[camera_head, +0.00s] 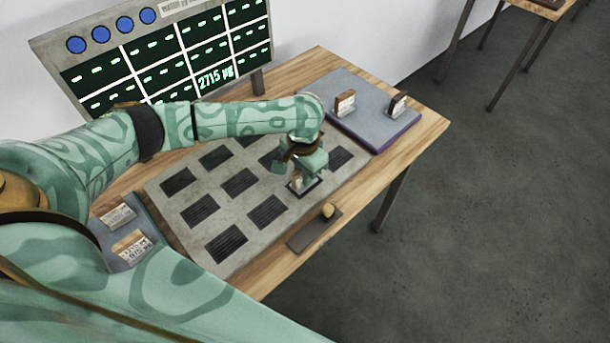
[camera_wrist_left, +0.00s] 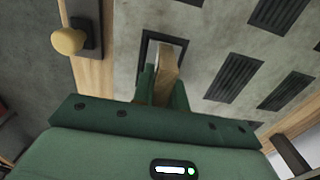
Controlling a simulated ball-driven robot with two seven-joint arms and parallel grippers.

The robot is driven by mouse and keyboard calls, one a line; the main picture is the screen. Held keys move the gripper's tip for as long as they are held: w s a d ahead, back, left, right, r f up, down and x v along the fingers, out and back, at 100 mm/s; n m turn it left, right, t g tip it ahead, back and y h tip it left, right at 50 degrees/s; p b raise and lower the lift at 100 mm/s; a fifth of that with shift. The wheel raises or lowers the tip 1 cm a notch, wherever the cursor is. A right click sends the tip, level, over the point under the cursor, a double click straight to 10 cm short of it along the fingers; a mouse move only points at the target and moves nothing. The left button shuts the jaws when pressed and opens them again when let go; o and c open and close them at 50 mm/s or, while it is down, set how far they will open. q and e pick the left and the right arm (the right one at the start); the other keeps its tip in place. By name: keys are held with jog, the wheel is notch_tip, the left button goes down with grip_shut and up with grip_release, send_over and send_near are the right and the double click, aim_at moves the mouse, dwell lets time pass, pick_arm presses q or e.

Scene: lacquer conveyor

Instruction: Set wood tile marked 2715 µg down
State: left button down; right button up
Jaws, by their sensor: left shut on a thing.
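My left gripper (camera_head: 303,172) is shut on a wood tile (camera_head: 297,181) at one dark slot near the right front of the grey slotted board (camera_head: 215,165). In the left wrist view the wood tile (camera_wrist_left: 168,66) stands between the fingers (camera_wrist_left: 160,85), over a dark-framed slot (camera_wrist_left: 150,45). I cannot tell whether its lower edge touches the slot. The marking on the held tile is too small to read. The display panel (camera_head: 160,60) at the back shows "2715 µg" in one cell. My right gripper is not in view.
A grey-blue pad (camera_head: 375,125) at the right back carries two upright tiles (camera_head: 345,103). A tray (camera_head: 105,235) at the left holds two labelled tiles (camera_head: 130,246). A small plate with a yellow knob (camera_head: 328,211) lies at the front edge. Other board slots look empty.

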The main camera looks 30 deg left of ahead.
pick_arm(q)
jog(key=shift+r, duration=0.15)
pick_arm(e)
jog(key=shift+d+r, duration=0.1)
pick_arm(q)
jog(key=c, duration=1.4)
grip_release()
jog(key=shift+f, duration=0.2)
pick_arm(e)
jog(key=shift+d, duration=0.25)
